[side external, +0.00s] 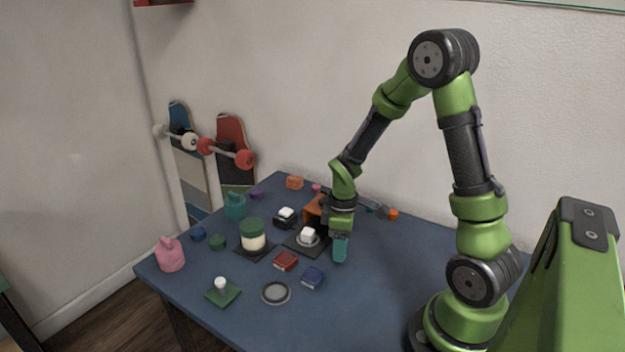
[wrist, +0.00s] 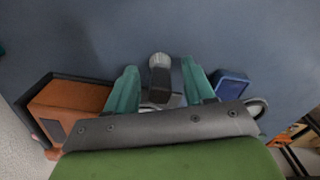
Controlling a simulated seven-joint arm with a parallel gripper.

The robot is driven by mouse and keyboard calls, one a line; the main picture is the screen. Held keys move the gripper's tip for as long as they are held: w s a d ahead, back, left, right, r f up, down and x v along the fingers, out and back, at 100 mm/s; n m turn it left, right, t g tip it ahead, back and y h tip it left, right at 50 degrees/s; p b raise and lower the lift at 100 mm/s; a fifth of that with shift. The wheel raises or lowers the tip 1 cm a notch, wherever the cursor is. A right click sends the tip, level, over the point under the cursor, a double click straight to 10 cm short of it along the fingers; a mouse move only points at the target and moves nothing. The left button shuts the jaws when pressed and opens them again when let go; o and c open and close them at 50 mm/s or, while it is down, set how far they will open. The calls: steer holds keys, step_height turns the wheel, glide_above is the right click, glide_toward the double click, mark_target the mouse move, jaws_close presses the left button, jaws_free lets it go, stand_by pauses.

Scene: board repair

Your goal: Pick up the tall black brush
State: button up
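The brush (wrist: 159,76) shows in the wrist view with a pale grey ribbed tip and a black body. It lies between the two teal fingers of my gripper (wrist: 160,80), with a visible gap on each side. My gripper is open, and the dark palm edge hides the lower part of the brush. In the side view my gripper (side external: 340,248) points down low over the blue table, right of the white cube on its dark base. I cannot make out the brush there; the gripper may hide it.
In the wrist view an orange box (wrist: 70,108) is at left and a blue object (wrist: 231,84) is close at right. In the side view a red box (side external: 286,261), blue box (side external: 313,278) and green-lidded jar (side external: 253,236) stand nearby. The table's front right (side external: 370,305) is clear.

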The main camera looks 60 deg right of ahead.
jaws_close()
steer(key=shift+r, duration=0.1)
step_height(320, 180, up, 10)
steer(key=shift+f, duration=0.1)
stand_by(0.4)
